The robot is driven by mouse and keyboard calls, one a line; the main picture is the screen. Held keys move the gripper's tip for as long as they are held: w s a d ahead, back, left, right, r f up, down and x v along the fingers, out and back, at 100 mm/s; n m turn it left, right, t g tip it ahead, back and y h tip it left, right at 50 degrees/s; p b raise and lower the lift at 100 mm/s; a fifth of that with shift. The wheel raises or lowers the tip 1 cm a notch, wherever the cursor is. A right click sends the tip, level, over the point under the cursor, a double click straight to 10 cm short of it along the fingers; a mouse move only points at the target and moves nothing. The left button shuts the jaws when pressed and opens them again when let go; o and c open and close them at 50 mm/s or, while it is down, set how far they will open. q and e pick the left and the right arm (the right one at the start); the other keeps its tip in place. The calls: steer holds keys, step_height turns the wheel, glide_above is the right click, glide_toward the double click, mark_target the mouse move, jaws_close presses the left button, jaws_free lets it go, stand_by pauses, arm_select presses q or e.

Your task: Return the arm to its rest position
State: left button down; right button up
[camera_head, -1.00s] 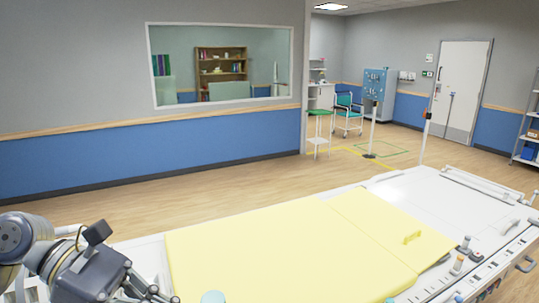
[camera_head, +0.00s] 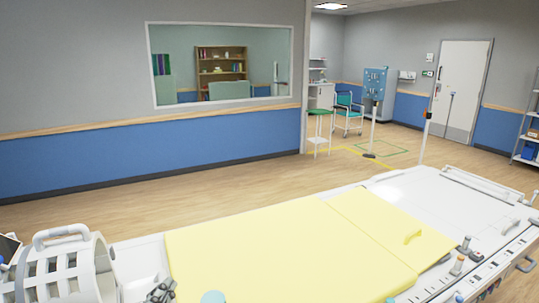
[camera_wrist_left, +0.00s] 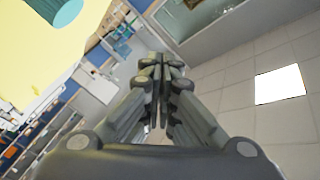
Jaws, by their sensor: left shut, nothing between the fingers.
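My left gripper (camera_head: 160,291) shows only in part at the bottom edge of the head view, left of the yellow pad. In the left wrist view the left gripper (camera_wrist_left: 161,72) has its fingers together, with nothing between them. The rest of the left arm is out of the head view. My right gripper is not in view.
A yellow pad (camera_head: 290,245) lies on a white patient table (camera_head: 440,195). A white slotted coil with a handle (camera_head: 66,268) stands at the lower left. A teal round object (camera_head: 212,297) is at the pad's near edge. The floor behind the table (camera_head: 250,185) is clear.

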arm_select(q)
steer(key=s+a+f+n+g+y, duration=0.1)
steer(key=s+f+n+g, duration=0.3)
steer(key=f, duration=0.4)
steer(key=s+f+n+g+y, duration=0.1)
steer(key=s+f+n+g, duration=0.1)
steer(key=s+f+g, duration=0.4)
steer(key=s+d+f+n+g+h, duration=0.1)
steer(key=s+f+g, duration=0.1)
steer(key=s+f, duration=0.4)
steer(key=s+d+f+n+g, duration=0.1)
steer(key=s+f, duration=0.3)
steer(key=s, duration=0.4)
step_height(320, 180, down, 37)
steer(key=s+g+b, duration=0.2)
steer(key=b, duration=1)
steer(key=s+a+f+b, duration=0.1)
steer(key=s+f+b, duration=0.4)
steer(key=f, duration=0.8)
steer(key=s+a+f+g+b, duration=0.1)
steer(key=s+f+b, duration=0.4)
steer(key=s+f, duration=0.7)
step_height(320, 180, down, 2)
steer(key=shift+s+a+f, duration=0.15)
steer(key=shift+a, duration=0.25)
